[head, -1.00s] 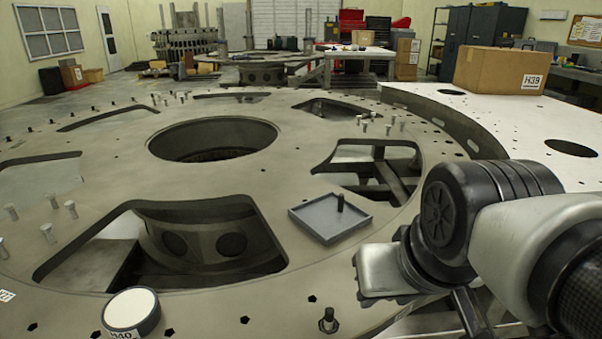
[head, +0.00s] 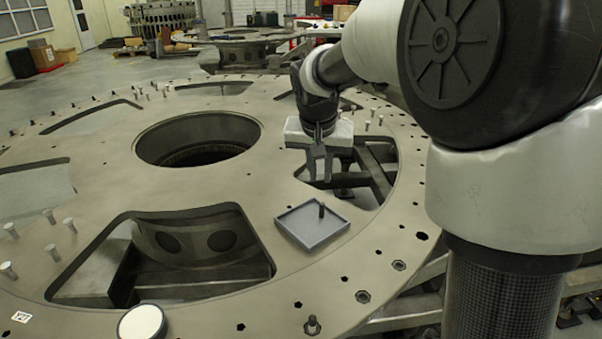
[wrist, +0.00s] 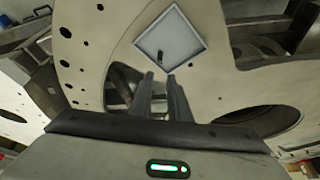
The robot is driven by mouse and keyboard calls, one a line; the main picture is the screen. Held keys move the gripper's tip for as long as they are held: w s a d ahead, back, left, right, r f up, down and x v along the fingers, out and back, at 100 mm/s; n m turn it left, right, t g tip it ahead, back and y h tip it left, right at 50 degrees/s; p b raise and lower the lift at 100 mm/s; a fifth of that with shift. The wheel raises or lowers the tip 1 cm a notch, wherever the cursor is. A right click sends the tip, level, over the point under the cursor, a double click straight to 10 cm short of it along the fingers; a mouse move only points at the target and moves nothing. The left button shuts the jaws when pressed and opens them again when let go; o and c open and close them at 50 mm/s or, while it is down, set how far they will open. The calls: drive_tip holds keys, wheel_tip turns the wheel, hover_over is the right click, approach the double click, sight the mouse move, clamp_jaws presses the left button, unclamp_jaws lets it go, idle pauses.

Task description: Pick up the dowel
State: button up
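The dowel (head: 321,210) is a short dark pin standing upright in a shallow grey square tray (head: 290,233) on the turret plate (head: 90,180). My gripper (head: 320,179) is above the plate, behind and above the tray in the head view. Its two fingers are apart with nothing between them. In the wrist view the fingertips (wrist: 160,76) point toward the near corner of the tray (wrist: 185,38), and the dowel (wrist: 159,56) shows just beyond them. The gripper does not touch the dowel.
The plate has a large round hole (head: 197,140) and several wide cutouts, one beside the tray (head: 190,255). Several light pins (head: 49,216) stand at left. The plate around the tray is otherwise clear.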

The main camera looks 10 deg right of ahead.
sight(322, 204)
drive_tip(key=b+x, duration=0.2)
drive_tip(key=x, duration=1)
drive_tip(key=shift+s, duration=0.1)
drive_tip(key=shift+w+b+x, duration=0.1)
drive_tip(key=shift+b+x, duration=0.15)
drive_tip(key=shift+x, duration=1.1)
drive_tip(key=shift+w+b+x, duration=0.15)
drive_tip(key=shift+b+x, duration=0.05)
drive_tip(key=shift+x, duration=1.15)
drive_tip(key=shift+r, duration=0.1)
clamp_jaws()
